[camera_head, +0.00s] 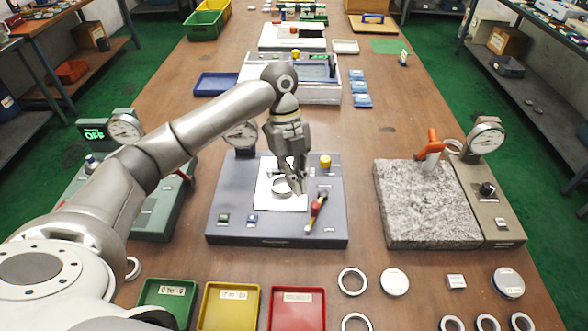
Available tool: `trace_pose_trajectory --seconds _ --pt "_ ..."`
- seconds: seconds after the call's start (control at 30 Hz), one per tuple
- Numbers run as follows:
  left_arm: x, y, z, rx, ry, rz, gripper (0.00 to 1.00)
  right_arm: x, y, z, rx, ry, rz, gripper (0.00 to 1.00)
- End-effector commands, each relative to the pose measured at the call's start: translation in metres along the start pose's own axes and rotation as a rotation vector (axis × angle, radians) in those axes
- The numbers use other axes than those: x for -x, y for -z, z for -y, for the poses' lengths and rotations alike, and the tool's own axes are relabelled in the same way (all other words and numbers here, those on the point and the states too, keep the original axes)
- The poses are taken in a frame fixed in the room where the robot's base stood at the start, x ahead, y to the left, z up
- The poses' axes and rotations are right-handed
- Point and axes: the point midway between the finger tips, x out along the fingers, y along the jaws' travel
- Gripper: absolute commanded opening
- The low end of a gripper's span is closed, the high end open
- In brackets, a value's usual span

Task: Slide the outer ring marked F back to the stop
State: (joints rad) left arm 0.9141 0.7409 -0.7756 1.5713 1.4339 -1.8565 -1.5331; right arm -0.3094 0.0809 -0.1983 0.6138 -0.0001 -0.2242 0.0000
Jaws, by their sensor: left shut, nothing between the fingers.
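A ring (281,187) lies on a white plate (267,203) in the middle of the dark grey fixture (230,205). My left gripper (296,186) points down over the white plate, shut and empty. Its fingertips are at the right side of this ring and hide part of it; I cannot tell whether they touch it. No letter F can be read on any ring, and I cannot make out the stop. My right gripper is not in view.
A granite block (425,205) stands right. Green (167,301), yellow (229,308) and red (297,310) trays and loose rings (352,281) lie in front.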

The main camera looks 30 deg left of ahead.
Motion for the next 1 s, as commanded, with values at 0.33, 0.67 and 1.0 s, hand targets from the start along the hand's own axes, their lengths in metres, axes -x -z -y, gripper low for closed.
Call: trace_pose_trajectory --seconds 0.33,0.67,1.0 --pt "-0.063 -0.006 0.000 0.005 0.002 0.002 0.00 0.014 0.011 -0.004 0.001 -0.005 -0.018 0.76" --pt "-0.053 -0.036 0.000 0.001 0.001 0.001 0.00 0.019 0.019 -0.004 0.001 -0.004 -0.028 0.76" --pt "-0.053 -0.038 0.000 0.000 0.001 0.001 0.00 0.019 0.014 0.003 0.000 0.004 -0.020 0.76"
